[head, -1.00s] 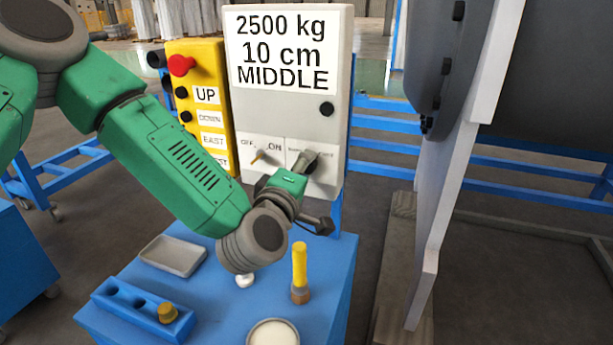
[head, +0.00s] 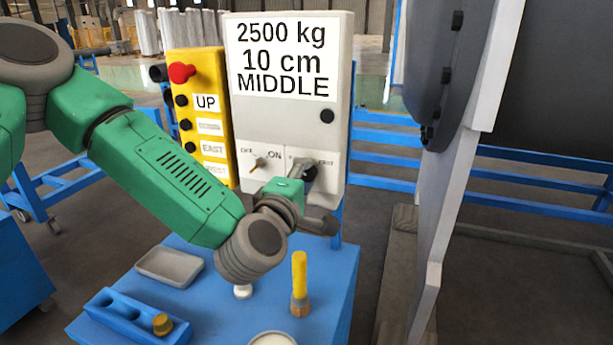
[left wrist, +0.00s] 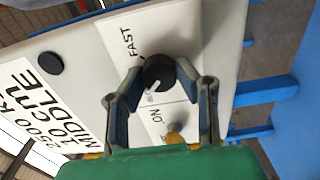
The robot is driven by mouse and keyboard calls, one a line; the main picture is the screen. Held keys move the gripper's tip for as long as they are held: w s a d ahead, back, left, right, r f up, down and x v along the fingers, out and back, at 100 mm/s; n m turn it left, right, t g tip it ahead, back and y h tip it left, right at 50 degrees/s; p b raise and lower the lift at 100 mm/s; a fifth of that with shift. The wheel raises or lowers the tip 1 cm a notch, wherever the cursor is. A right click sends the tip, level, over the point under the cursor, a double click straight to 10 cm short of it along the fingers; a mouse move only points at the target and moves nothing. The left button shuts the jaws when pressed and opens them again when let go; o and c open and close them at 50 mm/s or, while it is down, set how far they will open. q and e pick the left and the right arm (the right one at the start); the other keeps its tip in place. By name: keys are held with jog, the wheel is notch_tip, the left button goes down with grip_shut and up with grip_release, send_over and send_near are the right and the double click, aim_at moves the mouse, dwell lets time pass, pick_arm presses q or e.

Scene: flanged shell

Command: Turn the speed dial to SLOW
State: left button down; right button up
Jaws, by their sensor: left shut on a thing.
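The speed dial is a round black knob with a white pointer mark, on the grey control panel (head: 285,125). It shows between my fingers in the left wrist view (left wrist: 160,70). There the pointer aims down-left, at a small label partly hidden by a finger. The FAST label (left wrist: 127,42) is readable to the upper left of the knob. My left gripper (left wrist: 162,75) is shut on the dial, with one finger on either side. In the head view my left gripper (head: 303,170) is at the panel's lower right and partly hides the dial. My right gripper is not in view.
An OFF/ON switch (head: 260,163) sits left of the dial. A yellow button box (head: 200,120) with a red knob stands left of the panel. Below, a blue table (head: 215,320) holds a grey tray (head: 170,265), a yellow-handled brush (head: 299,285) and a blue block (head: 130,318).

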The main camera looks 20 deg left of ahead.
pick_arm(q)
jog(key=c, duration=1.2)
grip_release()
jog(key=shift+s+f, duration=0.1)
jog(key=shift+f, duration=0.25)
jog(key=shift+a+r, duration=0.1)
jog(key=shift+s, duration=0.1)
jog(key=s, duration=0.7)
jog(key=shift+s+a, duration=0.1)
jog(key=shift+a, duration=0.05)
